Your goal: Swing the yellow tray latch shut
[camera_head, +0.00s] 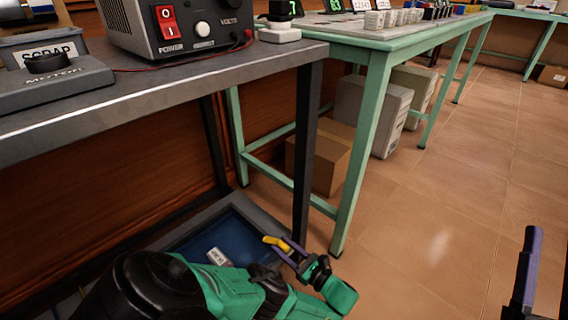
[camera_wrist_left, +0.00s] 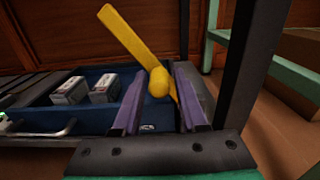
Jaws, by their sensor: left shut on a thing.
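The yellow latch (camera_wrist_left: 128,35) is a flat bar with a round knob, slanting at the tray's edge in the left wrist view. Its tip (camera_head: 276,243) shows in the head view. The blue tray (camera_head: 205,236) with a grey rim is low under the grey bench. My left gripper (camera_head: 292,254) is at the tray's right side, shut on the latch. In the left wrist view its purple-padded fingers (camera_wrist_left: 158,105) stand on either side of the knob. My right gripper (camera_head: 527,270) is partly in view at the right edge, away from the tray.
Small white boxes (camera_wrist_left: 88,90) lie in the tray. A dark bench leg (camera_head: 307,150) and a green table leg (camera_head: 360,150) stand just behind my left gripper. A cardboard box (camera_head: 318,160) is under the green table. The tiled floor (camera_head: 440,220) is clear at right.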

